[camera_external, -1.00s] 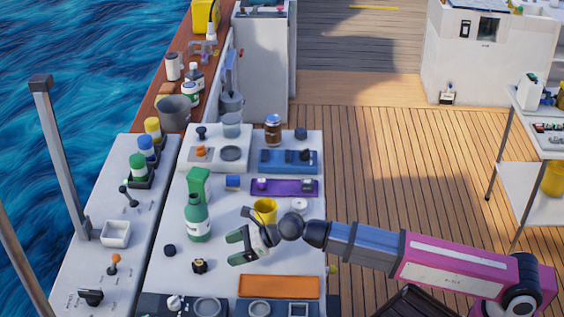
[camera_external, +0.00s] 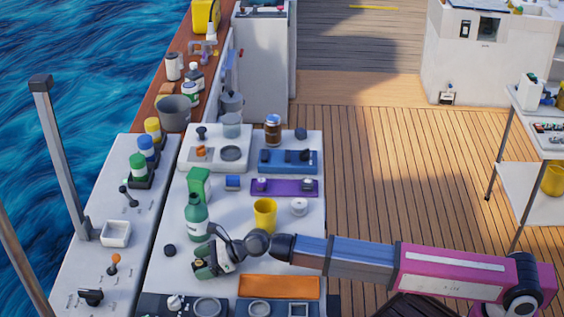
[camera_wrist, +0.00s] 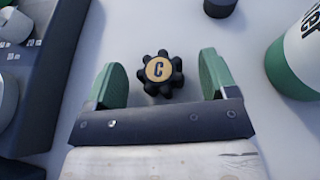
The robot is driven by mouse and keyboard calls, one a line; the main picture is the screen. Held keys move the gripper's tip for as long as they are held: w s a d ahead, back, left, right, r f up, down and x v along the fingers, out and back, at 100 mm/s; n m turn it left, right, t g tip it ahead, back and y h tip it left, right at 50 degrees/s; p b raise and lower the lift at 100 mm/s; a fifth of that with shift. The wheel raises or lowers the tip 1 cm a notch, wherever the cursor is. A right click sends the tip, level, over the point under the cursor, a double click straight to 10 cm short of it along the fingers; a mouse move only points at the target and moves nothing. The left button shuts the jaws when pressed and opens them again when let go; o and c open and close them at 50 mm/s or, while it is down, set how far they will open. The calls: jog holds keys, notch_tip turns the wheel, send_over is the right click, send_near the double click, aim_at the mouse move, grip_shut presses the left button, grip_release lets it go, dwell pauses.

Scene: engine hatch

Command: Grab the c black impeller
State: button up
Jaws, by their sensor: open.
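The black impeller (camera_wrist: 160,73) with a tan disc marked C lies on the white table top, and shows whole in the wrist view. My gripper (camera_wrist: 164,82) is open, with its green fingertips on the left and right of the impeller. A gap shows on each side, so the fingers appear apart from it. In the external view my gripper (camera_external: 208,264) hovers low over the table where the impeller is, and covers it.
A green bottle (camera_external: 196,220) stands close behind my gripper, and a black cylinder (camera_external: 169,250) lies to the left. A yellow cup (camera_external: 264,215) stands to the right. A dark panel with knobs (camera_wrist: 38,70) and an orange mat (camera_external: 278,287) are nearby.

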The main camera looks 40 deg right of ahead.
jog(key=c, duration=1)
